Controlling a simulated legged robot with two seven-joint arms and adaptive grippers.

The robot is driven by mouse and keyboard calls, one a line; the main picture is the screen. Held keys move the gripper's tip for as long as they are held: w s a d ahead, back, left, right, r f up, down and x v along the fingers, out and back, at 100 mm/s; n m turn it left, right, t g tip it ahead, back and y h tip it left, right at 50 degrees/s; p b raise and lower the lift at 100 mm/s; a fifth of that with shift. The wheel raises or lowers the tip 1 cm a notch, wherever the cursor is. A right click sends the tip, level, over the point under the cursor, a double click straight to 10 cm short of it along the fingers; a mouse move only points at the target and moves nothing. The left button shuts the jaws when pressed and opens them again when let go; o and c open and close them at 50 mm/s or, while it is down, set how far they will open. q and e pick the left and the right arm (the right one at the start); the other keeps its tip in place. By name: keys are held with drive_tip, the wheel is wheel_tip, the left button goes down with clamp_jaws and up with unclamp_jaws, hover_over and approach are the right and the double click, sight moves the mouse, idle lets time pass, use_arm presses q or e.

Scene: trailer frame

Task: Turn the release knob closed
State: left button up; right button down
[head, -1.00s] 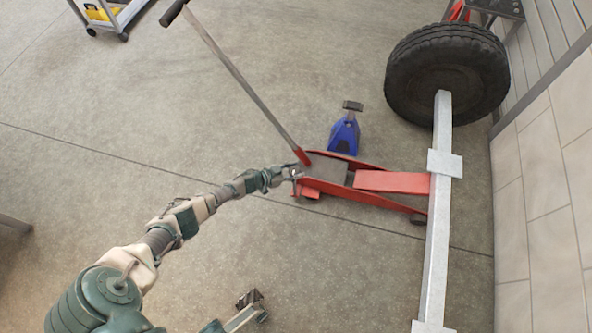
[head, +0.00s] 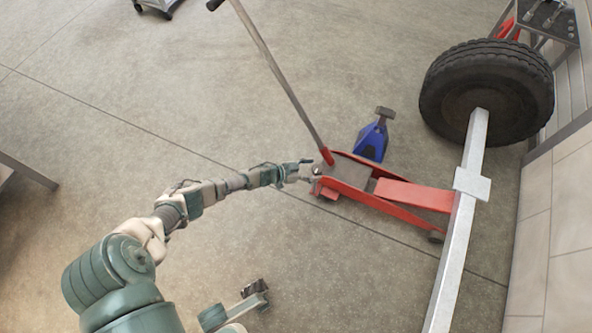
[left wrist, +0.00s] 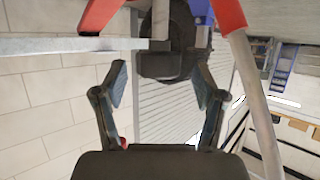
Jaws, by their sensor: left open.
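The red floor jack (head: 385,195) stands on the floor, with its long handle (head: 275,75) leaning up to the left. My left gripper (head: 312,170) is at the jack's rear end, beside the handle base (head: 327,157). The release knob cannot be made out; the gripper covers part of that area. In the left wrist view, my left gripper (left wrist: 161,78) has its two fingers spread with nothing visible between them. Red jack parts (left wrist: 228,12) and the handle (left wrist: 256,95) show beyond it. A part that looks like my right gripper (head: 255,291) shows low in the head view; its opening is unclear.
A blue jack stand (head: 372,140) stands behind the jack. A grey axle beam (head: 462,235) with a black tire (head: 487,92) lies beyond the jack, near the tiled wall (head: 550,235). The floor left of the jack is open. A cart (head: 155,5) shows at top left.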

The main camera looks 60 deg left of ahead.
use_arm(q)
drive_tip(key=v, duration=0.9)
drive_tip(key=shift+s+a, duration=0.15)
drive_tip(key=shift+s, duration=0.15)
